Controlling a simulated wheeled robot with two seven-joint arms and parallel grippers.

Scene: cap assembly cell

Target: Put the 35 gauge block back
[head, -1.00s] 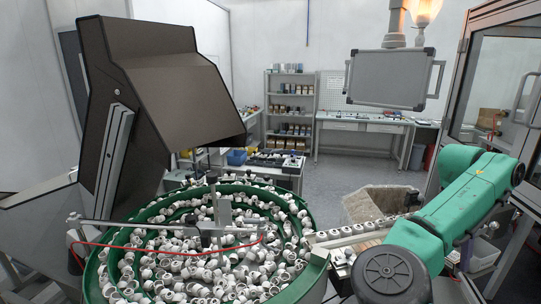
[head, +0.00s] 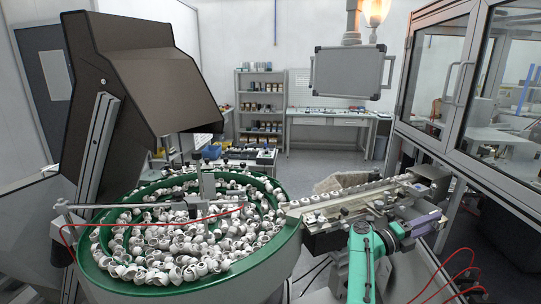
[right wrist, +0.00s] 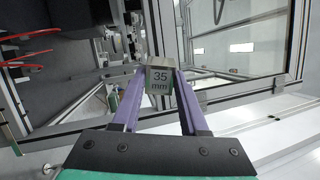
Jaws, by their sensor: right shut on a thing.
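The 35 gauge block (right wrist: 160,88) is a small grey-green block marked "35 mm" in the right wrist view. My right gripper (right wrist: 160,80) has its two purple fingers shut on it, one on each side, and the block sits at the fingertips with its marked face toward the camera. In the head view my right gripper (head: 426,223) shows at the lower right, beside the metal feed track; the block is too small to make out there. My left gripper is not in view. No place for the block can be made out for certain.
A green bowl feeder (head: 278,252) full of white caps fills the left and middle. A feed track (head: 345,200) with caps in a row runs right from it. A glass-doored enclosure (head: 470,75) stands at the right. Red cables (head: 440,277) hang at the lower right.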

